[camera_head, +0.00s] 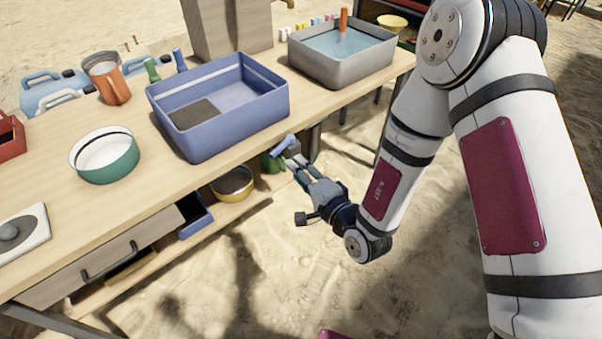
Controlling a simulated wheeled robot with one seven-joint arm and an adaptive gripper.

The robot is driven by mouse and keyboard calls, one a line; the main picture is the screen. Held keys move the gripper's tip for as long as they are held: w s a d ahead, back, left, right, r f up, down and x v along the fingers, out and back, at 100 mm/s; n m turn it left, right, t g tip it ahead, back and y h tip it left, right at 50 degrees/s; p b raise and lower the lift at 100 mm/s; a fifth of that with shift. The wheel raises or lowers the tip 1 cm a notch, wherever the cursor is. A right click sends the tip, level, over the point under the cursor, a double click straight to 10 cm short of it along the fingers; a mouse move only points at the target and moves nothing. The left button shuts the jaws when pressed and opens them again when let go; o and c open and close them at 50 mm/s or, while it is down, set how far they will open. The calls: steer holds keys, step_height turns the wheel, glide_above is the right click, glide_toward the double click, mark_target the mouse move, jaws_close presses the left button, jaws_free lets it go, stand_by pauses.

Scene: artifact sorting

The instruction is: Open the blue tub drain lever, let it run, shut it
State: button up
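The blue tub (238,128) stands on the wooden table near its front edge. Its inside shows a dark grey patch and a paler floor, with no clear water to be seen. A small blue lever (281,147) sticks out low in front of the tub's right end, just off the table edge. My gripper (291,159) is right at the lever, its fingertips reaching up toward it from the front. The fingers are small and partly merge with the lever, so I cannot tell whether they close on it or only touch it.
A grey tub (340,69) with water and an orange handle stands to the right. A green bowl (105,156) and an orange pitcher (108,82) are left on the table. A yellow bowl (233,184) sits on the shelf below. Open sand lies in front.

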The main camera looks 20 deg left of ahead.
steer(key=shift+s+d, duration=0.2)
